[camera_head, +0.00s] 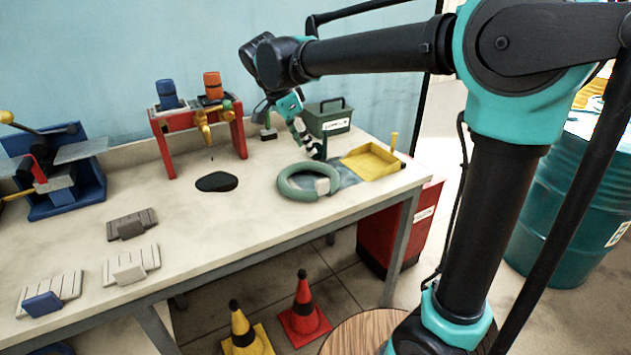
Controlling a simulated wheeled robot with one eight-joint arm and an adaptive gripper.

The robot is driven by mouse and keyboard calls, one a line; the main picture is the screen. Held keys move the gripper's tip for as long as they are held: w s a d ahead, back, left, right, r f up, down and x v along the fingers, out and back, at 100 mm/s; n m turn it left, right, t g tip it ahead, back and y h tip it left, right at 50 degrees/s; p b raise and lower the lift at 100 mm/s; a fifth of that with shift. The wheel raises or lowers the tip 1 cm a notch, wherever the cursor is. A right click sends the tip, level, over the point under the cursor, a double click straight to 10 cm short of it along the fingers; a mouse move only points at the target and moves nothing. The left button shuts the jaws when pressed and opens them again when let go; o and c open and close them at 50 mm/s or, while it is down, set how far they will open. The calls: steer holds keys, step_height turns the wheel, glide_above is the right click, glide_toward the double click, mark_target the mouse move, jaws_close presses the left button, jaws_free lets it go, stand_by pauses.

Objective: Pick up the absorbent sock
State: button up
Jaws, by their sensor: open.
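The absorbent sock looks to be the grey-green ring (293,190) lying flat near the front right of the workbench. A pale block or tag sits on its right front side. My gripper (316,152) is open and hangs just behind the ring's far right side, pointing down. It appears empty and apart from the ring, though the exact gap is hard to judge. My wrist hides part of the bench behind it.
A yellow dustpan-like tray (372,162) lies right of the ring, and a green box (328,120) stands behind. A red stand (240,135) with a brass tap is to the left, above a dark puddle (216,181). Several grey blocks lie front left. Cones (304,310) stand below.

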mark_target(322, 180)
steer(key=x, duration=1.5)
steer(key=shift+s+d+f, duration=0.15)
steer(key=shift+f, duration=0.05)
jaws_close()
